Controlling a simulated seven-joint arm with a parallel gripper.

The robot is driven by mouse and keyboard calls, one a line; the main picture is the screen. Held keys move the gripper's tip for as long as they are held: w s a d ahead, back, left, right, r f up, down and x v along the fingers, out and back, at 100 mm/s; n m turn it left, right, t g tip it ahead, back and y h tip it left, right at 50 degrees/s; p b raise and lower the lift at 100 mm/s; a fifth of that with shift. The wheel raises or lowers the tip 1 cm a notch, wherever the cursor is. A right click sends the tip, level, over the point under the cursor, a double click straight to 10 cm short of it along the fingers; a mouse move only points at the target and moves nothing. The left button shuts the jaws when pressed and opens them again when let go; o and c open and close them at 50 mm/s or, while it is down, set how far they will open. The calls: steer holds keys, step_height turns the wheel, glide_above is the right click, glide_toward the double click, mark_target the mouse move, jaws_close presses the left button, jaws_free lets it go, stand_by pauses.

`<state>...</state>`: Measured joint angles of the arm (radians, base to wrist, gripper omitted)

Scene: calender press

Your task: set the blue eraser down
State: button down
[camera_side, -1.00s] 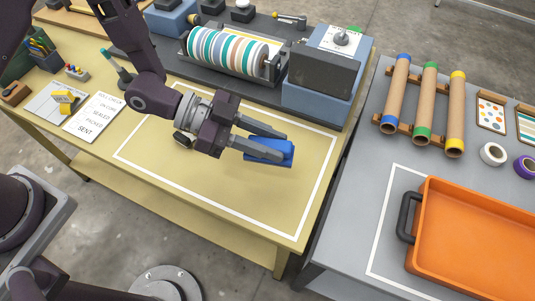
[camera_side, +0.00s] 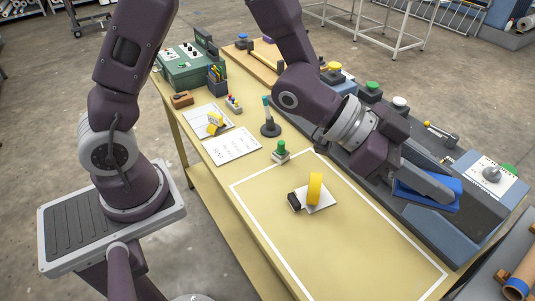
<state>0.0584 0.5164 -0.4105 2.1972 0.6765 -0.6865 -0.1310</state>
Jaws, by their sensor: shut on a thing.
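My gripper (camera_side: 440,191) is shut on the blue eraser (camera_side: 433,199), right of centre. The fingers lie along the eraser, and part of it is hidden behind them. The eraser appears to be held in the air, in front of the blue-grey press housing (camera_side: 477,221) in the picture. How high it is cannot be told from this one view.
The outline's front part is clear.

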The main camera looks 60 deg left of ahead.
steer(key=w+a+n+t+y, duration=0.5)
steer(key=w+a+n+y, duration=0.3)
steer(key=w+a, duration=0.15)
steer(key=w+a+f+n+y, duration=0.2)
steer(key=a+n+y, duration=0.55)
steer(key=a, duration=0.65)
steer(key=s+a+n+g+y, duration=0.2)
steer(key=s+a+n+y, duration=0.1)
steer(key=a, duration=0.4)
steer(key=s+a+n+g+y, duration=0.2)
steer(key=s+a+n+y, duration=0.2)
steer(key=a, duration=0.3)
steer(key=s+a+n+g+y, duration=0.2)
steer(key=s+a+n+g, duration=0.55)
steer(key=s, duration=0.65)
steer(key=shift+m+g, duration=0.4)
steer(key=shift+g, duration=0.05)
steer(key=f, duration=1.4)
steer(key=a+f, duration=0.1)
steer(key=f, duration=0.6)
steer(key=shift+f, duration=0.1)
